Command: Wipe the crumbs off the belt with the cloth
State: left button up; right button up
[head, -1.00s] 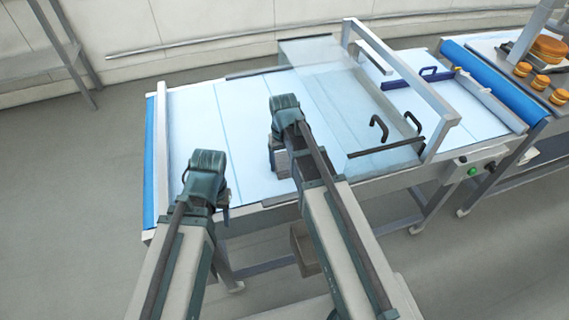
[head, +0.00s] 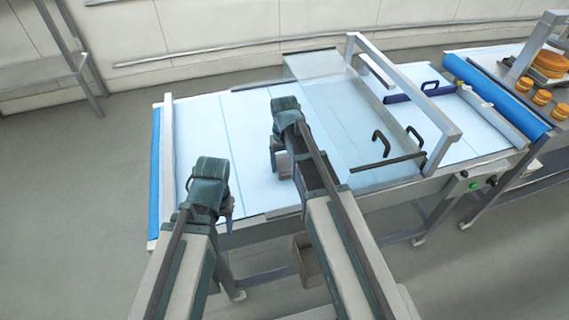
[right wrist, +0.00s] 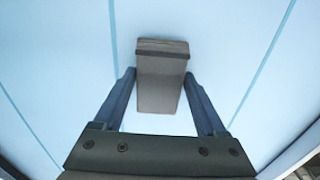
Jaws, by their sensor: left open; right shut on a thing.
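The belt (head: 190,130) is a pale blue-white surface with thin blue lines across it. My right gripper (head: 282,158) is over the belt, and in the right wrist view (right wrist: 161,98) its fingers are shut on a grey pad-like piece, which looks like the cloth (right wrist: 160,88). The cloth is over the belt; I cannot tell if it touches. I can make out no crumbs in either view.
A clear guard (head: 335,105) with a metal frame (head: 405,90) and black handles stands over the belt right of my right gripper. Filled rounds (head: 541,97) stand on the far right table. The belt's left part is clear.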

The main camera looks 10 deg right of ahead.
aim_at(284, 164)
jog(key=shift+r+p, duration=1.6)
jog(key=shift+r, duration=0.4)
notch_tip(284, 164, up, 3)
jog(key=p, duration=0.3)
jog(key=shift+r, duration=0.1)
